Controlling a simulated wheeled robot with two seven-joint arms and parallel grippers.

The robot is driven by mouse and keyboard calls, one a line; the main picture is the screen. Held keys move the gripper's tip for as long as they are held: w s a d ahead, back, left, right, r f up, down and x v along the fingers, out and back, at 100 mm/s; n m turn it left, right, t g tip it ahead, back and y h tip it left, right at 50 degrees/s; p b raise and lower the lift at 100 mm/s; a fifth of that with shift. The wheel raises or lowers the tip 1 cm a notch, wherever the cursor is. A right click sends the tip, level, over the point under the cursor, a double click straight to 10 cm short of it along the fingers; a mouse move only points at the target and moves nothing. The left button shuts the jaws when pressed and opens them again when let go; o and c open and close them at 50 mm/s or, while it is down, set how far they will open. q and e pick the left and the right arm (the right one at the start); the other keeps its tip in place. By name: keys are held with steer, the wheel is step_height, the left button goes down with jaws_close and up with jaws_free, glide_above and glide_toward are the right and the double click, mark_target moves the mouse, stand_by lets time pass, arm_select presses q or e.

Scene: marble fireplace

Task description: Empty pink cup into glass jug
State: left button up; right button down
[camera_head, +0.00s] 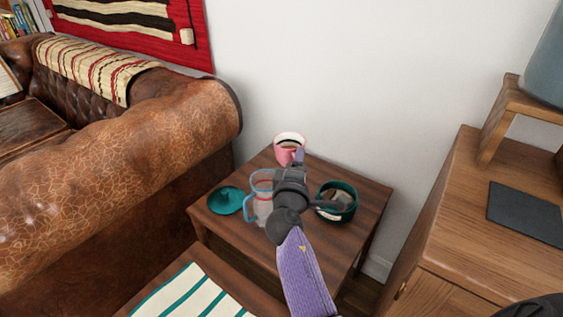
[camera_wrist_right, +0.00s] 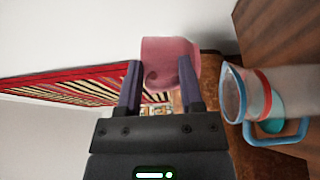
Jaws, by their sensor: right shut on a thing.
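The pink cup (camera_head: 289,138) looks upright in the head view, with dark brown liquid inside. My right gripper (camera_head: 298,157) is shut on it; in the right wrist view, the cup (camera_wrist_right: 168,52) sits between the two fingers (camera_wrist_right: 160,80). The cup appears raised above the small table's back corner, apart from the jug. The glass jug (camera_head: 263,208), with a blue rim and handle, stands on the table in front of the cup, partly hidden by my right arm. The jug also shows in the right wrist view (camera_wrist_right: 250,95), to the right of the fingers. My left gripper is not in view.
The small dark wooden table (camera_head: 360,185) also holds a teal dish (camera_head: 226,200) left of the jug and a dark green bowl (camera_head: 337,213) to the right. A leather sofa (camera_head: 150,150) stands at left, a wooden cabinet (camera_head: 455,220) at right, a white wall (camera_head: 350,70) behind.

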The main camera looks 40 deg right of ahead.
arm_select(q)
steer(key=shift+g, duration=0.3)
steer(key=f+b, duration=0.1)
steer(key=b, duration=0.1)
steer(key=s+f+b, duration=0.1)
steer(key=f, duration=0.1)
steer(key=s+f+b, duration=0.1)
steer(key=b, duration=0.1)
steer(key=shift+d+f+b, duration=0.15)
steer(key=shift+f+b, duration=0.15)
arm_select(e)
steer(key=n+t, duration=0.1)
steer(key=n, duration=0.3)
steer(key=f+n+t, duration=0.1)
steer(key=n+t, duration=0.1)
steer(key=n, duration=0.1)
steer(key=n+t, duration=0.2)
steer(key=n, duration=0.2)
steer(key=shift+w+f+n, duration=0.2)
steer(key=shift+f+n, duration=0.05)
steer(key=shift+n, duration=0.05)
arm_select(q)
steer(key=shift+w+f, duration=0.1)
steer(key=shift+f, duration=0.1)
arm_select(e)
steer(key=shift+f+n, duration=0.1)
steer(key=shift+n, duration=0.5)
